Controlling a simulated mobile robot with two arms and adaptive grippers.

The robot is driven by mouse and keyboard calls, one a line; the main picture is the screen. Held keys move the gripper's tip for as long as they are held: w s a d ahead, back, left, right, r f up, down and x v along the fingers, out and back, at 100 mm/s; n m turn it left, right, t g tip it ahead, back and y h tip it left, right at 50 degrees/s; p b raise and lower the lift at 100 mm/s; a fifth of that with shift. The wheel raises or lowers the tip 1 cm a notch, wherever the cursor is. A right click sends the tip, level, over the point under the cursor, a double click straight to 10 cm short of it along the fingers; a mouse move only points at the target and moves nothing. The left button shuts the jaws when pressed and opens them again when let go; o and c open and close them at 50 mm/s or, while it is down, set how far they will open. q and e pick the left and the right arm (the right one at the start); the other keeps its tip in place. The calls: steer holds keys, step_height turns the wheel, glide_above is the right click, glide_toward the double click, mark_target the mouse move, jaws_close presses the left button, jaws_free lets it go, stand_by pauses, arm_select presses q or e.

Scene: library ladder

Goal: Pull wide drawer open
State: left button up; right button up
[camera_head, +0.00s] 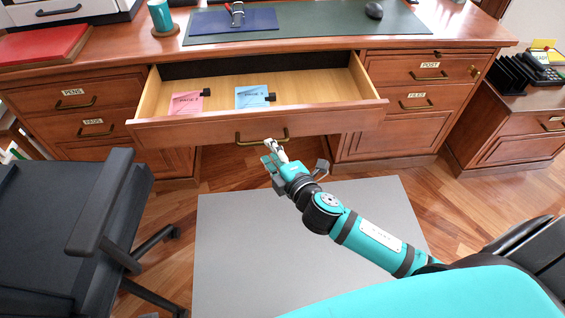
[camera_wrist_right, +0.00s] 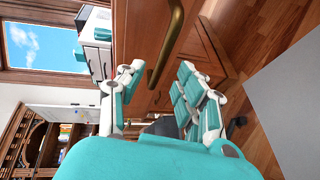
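The wide drawer (camera_head: 262,124) in the middle of the wooden desk stands pulled out, its inside showing. A pink card (camera_head: 186,103) and a blue card (camera_head: 252,97), each with a small black item beside it, lie in it. Its brass handle (camera_head: 262,138) is on the front panel, and it also shows in the right wrist view (camera_wrist_right: 166,45). My right gripper (camera_head: 272,152) is just below the handle. In the right wrist view its fingers (camera_wrist_right: 160,95) are apart, with the handle's end showing in the gap; I cannot tell whether they touch it. My left gripper is out of view.
A black chair (camera_head: 105,210) stands at the left, close to the desk. Labelled side drawers (camera_head: 75,103) flank the wide one, all shut. A grey mat (camera_head: 250,240) covers the floor in front. A green desk pad (camera_head: 310,18) and a mouse (camera_head: 374,11) are on top.

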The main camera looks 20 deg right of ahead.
steer(key=v, duration=0.6)
steer(key=shift+s+r, duration=0.15)
steer(key=shift+s, duration=0.2)
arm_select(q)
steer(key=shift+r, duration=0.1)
